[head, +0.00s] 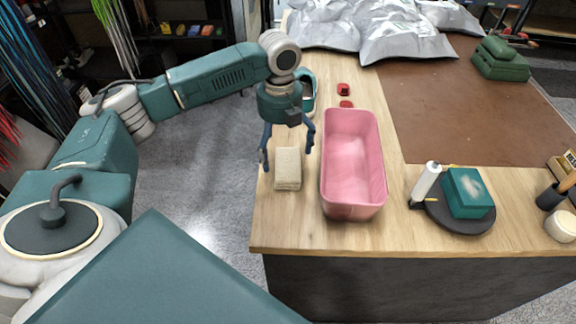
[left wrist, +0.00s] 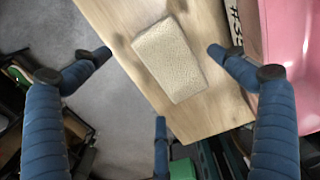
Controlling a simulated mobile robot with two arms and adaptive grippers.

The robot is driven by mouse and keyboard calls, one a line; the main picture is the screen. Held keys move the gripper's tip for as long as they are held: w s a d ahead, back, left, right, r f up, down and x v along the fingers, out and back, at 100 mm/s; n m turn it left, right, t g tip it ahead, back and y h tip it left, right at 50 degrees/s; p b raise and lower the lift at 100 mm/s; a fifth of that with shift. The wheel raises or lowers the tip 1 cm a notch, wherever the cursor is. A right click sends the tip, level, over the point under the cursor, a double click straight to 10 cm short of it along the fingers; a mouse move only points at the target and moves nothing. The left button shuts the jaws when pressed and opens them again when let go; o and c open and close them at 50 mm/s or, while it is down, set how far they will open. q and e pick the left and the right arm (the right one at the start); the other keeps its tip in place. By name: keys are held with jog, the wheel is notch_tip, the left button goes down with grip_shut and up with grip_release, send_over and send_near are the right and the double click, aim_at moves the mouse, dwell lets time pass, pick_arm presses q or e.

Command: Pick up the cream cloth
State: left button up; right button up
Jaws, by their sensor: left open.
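The cream cloth (head: 288,169) is a folded rectangular block lying flat on the wooden table, near its left edge. In the left wrist view the cloth (left wrist: 170,60) lies tilted between the spread fingers, with its textured top showing. My left gripper (head: 287,155) is above the cloth, pointing down, with its blue fingers open and apart from it on either side. The left wrist view also shows the open fingers (left wrist: 160,62), with nothing between them in their grasp. My right gripper is not in view.
A pink tub (head: 352,205) stands just right of the cloth. Further right, a dark round tray (head: 466,222) holds a teal box (head: 467,192) and a white roller (head: 426,180). Silver bags (head: 400,40) lie at the back. Small red items (head: 344,90) sit behind the tub.

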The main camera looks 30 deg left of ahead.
aim_at(282, 161)
pick_arm(q)
jog(key=f, duration=0.1)
jog(key=f+p, duration=0.1)
jog(key=f, duration=0.2)
jog(key=shift+d, duration=0.25)
jog(key=shift+f, duration=0.45)
jog(key=c, duration=1.3)
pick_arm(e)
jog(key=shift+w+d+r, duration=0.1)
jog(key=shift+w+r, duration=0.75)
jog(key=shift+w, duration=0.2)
